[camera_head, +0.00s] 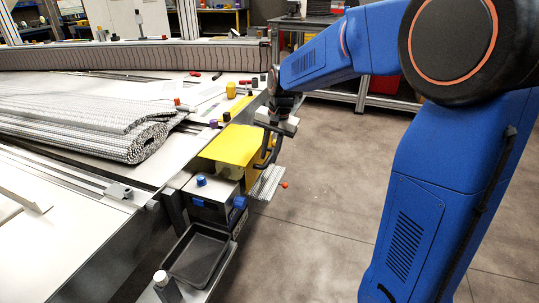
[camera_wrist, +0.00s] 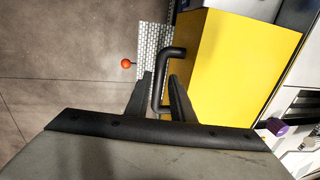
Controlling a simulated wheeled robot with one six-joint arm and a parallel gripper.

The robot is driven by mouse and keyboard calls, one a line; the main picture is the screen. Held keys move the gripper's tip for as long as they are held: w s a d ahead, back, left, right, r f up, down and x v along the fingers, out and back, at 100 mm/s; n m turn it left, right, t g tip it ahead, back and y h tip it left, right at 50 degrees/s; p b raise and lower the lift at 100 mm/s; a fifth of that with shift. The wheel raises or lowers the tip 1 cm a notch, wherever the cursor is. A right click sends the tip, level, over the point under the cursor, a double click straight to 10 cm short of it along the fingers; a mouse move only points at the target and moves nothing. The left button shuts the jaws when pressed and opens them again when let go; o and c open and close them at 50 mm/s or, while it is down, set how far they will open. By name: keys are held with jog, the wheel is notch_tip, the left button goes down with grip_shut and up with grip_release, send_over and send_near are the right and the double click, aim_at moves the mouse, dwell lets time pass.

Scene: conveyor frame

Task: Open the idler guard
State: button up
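The idler guard is a yellow box-shaped cover (camera_head: 233,146) at the conveyor's side, and it looks closed. It fills the right centre of the wrist view (camera_wrist: 230,65). A black bar handle (camera_wrist: 163,72) stands out from its side; in the head view the handle (camera_head: 269,155) curves down at the guard's right edge. My gripper (camera_wrist: 160,77) is open, with one dark finger on each side of the handle bar. I see no clear grip on the bar, and the depth between fingers and bar is hard to judge. In the head view my gripper (camera_head: 279,125) is above the handle.
A metal mesh strip (camera_head: 266,183) with an orange-red ball knob (camera_head: 284,184) sticks out beneath the guard. A box with a blue knob (camera_head: 201,181) and a black tray (camera_head: 199,256) are nearer. A rolled mesh belt (camera_head: 140,140) lies on the conveyor. The floor at right is clear.

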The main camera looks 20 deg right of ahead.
jog(key=shift+f, duration=0.4)
jog(key=shift+c, duration=0.4)
grip_shut()
jog(key=shift+r, duration=0.1)
